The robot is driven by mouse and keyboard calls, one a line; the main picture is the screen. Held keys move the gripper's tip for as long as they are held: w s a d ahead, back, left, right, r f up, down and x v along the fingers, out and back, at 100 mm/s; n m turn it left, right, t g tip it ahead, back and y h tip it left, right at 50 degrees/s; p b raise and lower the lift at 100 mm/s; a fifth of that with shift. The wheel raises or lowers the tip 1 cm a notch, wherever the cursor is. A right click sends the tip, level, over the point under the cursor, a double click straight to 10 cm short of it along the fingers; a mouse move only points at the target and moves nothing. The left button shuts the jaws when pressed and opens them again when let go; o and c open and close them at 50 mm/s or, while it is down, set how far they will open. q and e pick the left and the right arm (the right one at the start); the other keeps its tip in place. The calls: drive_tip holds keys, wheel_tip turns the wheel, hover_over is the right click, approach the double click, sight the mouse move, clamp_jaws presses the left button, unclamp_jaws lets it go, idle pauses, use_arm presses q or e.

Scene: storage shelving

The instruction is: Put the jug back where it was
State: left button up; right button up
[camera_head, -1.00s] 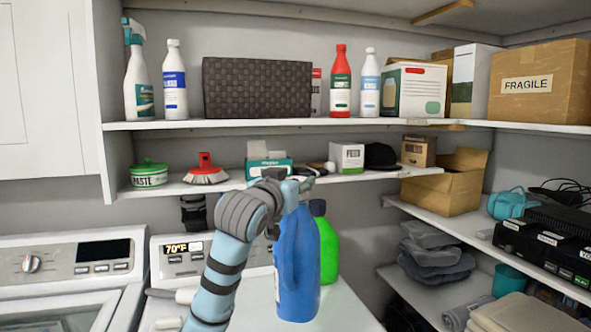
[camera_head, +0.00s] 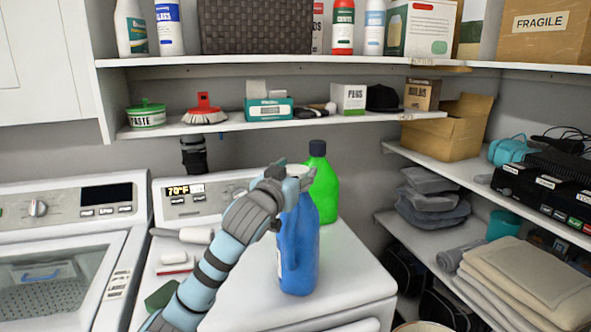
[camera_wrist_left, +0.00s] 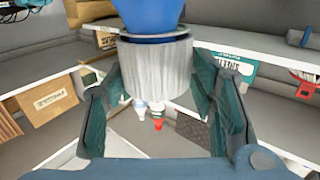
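The blue jug (camera_head: 298,250) is upright over the white top of the right-hand machine (camera_head: 350,275). I cannot tell whether its base touches that top. My left gripper (camera_head: 292,178) is at the jug's upper end, with its fingers closed around the pale ribbed cap. In the left wrist view the ribbed cap (camera_wrist_left: 155,68) sits between the two dark green finger pads, with the blue body beyond it. A green jug (camera_head: 325,190) with a dark cap stands just behind and right of the blue one. My right gripper is not in view.
A lower shelf (camera_head: 340,125) with a paste tub, brush and small boxes runs above the machines. Side shelves on the right hold an open carton (camera_head: 440,140) and folded towels (camera_head: 525,280). The machine top right of the jug is clear.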

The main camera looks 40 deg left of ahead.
use_arm(q)
drive_tip(key=shift+o, duration=0.6)
drive_tip(key=shift+s, duration=0.25)
drive_tip(key=b+v, duration=0.5)
drive_tip(key=v, duration=0.6)
drive_tip(key=shift+s+d, duration=0.2)
drive_tip(key=shift+s, duration=0.05)
drive_tip(key=shift+r, duration=0.1)
